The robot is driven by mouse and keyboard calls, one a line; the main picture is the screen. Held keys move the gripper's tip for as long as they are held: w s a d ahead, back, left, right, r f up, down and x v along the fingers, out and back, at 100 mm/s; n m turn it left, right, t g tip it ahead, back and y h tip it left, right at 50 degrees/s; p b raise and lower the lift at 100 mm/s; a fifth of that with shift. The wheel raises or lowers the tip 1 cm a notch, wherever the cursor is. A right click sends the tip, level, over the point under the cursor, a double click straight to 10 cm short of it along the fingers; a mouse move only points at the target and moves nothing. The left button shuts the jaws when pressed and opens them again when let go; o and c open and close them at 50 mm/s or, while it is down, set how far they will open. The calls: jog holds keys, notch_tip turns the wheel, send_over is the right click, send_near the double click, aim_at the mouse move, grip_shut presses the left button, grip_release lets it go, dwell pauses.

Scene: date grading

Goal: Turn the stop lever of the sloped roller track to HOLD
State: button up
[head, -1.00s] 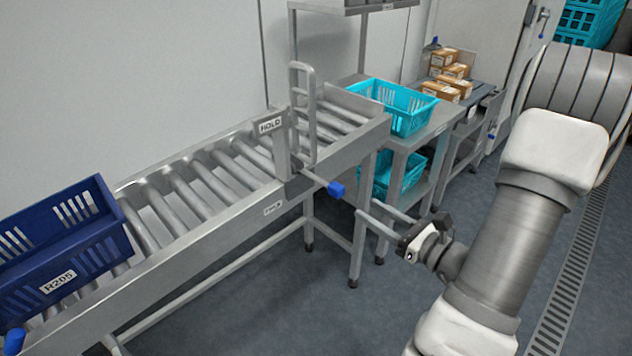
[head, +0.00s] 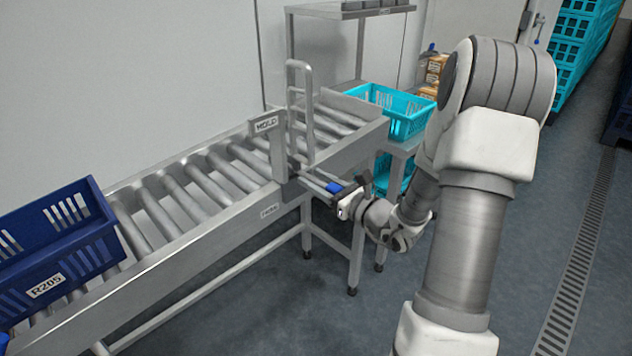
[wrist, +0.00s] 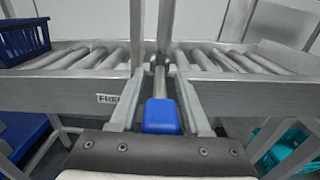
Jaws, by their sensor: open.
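The stop lever is a thin metal rod with a blue end knob (head: 334,187). It sticks out level from the side of the roller track (head: 180,232), below the upright hoop-shaped stop gate (head: 302,110). A HOLD label (head: 266,124) is on the post above, and a second label (head: 269,211), which looks like FREE, is on the side rail. My gripper (head: 313,178) is open, its fingers reaching toward the track around the lever. In the wrist view the blue knob (wrist: 161,116) lies between the two fingers, with a gap on each side.
A dark blue crate (head: 60,245) labelled R205 sits on the rollers at the left. A turquoise crate (head: 405,118) stands on a table behind the track's far end. The floor (head: 270,310) in front of the track is clear.

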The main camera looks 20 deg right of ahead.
grip_shut()
dwell(1.4)
